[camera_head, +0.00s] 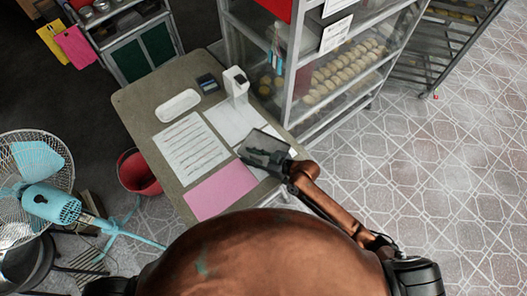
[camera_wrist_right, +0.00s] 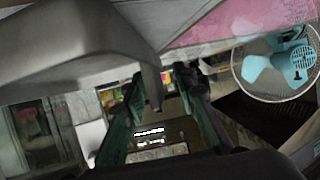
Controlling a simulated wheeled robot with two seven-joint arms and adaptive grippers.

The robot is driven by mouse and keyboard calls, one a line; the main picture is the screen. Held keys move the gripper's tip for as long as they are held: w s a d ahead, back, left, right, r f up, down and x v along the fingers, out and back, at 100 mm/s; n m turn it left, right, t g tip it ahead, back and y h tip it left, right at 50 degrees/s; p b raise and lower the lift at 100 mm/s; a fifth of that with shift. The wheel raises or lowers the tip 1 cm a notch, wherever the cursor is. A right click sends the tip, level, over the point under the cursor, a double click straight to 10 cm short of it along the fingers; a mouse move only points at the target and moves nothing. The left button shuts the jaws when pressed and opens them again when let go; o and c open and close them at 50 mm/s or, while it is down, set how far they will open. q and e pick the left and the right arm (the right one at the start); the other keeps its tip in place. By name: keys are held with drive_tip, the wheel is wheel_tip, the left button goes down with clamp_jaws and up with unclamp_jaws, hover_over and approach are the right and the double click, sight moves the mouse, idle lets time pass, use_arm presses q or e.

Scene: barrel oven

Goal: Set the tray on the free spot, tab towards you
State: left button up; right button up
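A dark grey tray (camera_head: 262,146) is at the right edge of the table in the head view, at the end of my right arm. My right gripper (camera_head: 284,165) is at its near right side and appears shut on it. In the right wrist view the grey tray (camera_wrist_right: 85,50) fills the upper left. Its narrow tab (camera_wrist_right: 150,82) points down between my greenish fingers (camera_wrist_right: 160,105), whose contact with it is hard to make out. My left gripper is out of view.
The table (camera_head: 150,103) bears a white dish (camera_head: 178,105), printed sheets (camera_head: 190,148), a pink sheet (camera_head: 220,190), a white dispenser (camera_head: 237,84) and a small dark device (camera_head: 207,83). A glazed rack (camera_head: 335,75) stands behind. A fan (camera_head: 45,190) and a red bucket (camera_head: 137,173) are left.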

drive_tip(key=shift+x, duration=1.1)
clamp_jaws()
